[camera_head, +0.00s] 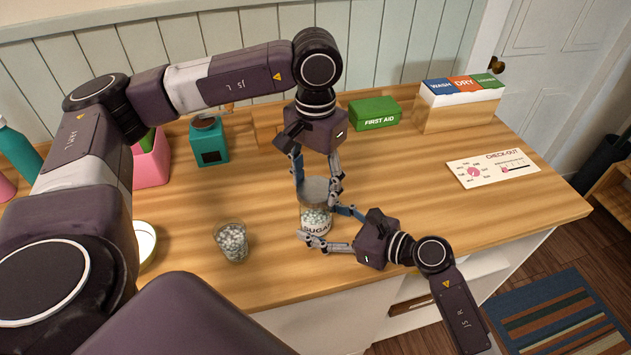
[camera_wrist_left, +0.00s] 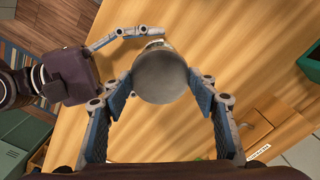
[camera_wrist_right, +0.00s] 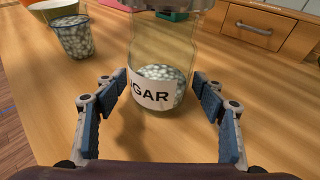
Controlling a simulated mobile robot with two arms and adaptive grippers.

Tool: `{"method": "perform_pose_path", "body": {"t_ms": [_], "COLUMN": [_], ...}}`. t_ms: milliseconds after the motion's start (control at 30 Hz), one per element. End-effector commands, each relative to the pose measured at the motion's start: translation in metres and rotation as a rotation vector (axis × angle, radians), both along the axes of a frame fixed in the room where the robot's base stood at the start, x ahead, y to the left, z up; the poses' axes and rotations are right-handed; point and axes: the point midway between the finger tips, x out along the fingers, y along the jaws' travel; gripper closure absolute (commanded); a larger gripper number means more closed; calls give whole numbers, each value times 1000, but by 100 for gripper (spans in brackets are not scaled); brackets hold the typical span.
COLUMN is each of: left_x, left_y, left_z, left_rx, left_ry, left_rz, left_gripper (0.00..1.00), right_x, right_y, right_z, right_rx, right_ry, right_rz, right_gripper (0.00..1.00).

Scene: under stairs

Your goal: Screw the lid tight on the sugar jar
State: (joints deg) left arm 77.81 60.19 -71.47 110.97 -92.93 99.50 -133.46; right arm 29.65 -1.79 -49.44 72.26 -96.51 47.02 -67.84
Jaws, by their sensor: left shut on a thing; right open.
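The sugar jar (camera_head: 316,219) is clear glass with a white label and white pieces inside. It stands upright on the wooden counter, and in the right wrist view the jar (camera_wrist_right: 158,60) is between my right fingers. The grey round lid (camera_head: 314,187) sits on top of the jar; in the left wrist view the lid (camera_wrist_left: 160,75) fills the space between the fingertips. My left gripper (camera_head: 317,187) comes from above and is shut on the lid. My right gripper (camera_head: 332,226) is low at the jar, open, with a finger on either side and gaps to the glass.
A glass of white pieces (camera_head: 232,242) stands left of the jar, with a pale round bowl (camera_head: 142,240) beyond it. A green first aid box (camera_head: 375,113), a teal canister (camera_head: 208,140) and a card (camera_head: 492,168) are further away.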

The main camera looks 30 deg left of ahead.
Motion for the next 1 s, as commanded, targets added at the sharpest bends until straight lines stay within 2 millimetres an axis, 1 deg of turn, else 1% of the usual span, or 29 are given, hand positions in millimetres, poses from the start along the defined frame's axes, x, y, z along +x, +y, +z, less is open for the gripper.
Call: {"method": "perform_pose_path", "body": {"t_ms": [300, 533, 567, 600, 1000], "left_x": [0, 0, 0, 0, 0], "left_y": [0, 0, 0, 0, 0], "left_z": [0, 0, 0, 0, 0], "left_rx": [0, 0, 0, 0, 0], "left_ry": [0, 0, 0, 0, 0], "left_rz": [0, 0, 0, 0, 0], "left_gripper": [85, 85, 85, 85, 85], "right_x": [0, 0, 0, 0, 0], "right_y": [2, 2, 2, 2, 2], "right_z": [0, 0, 0, 0, 0], "right_rx": [0, 0, 0, 0, 0], "right_ry": [-1, -1, -1, -1, -1], "right_rz": [0, 0, 0, 0, -1], "right_gripper": [36, 62, 62, 51, 95]}}
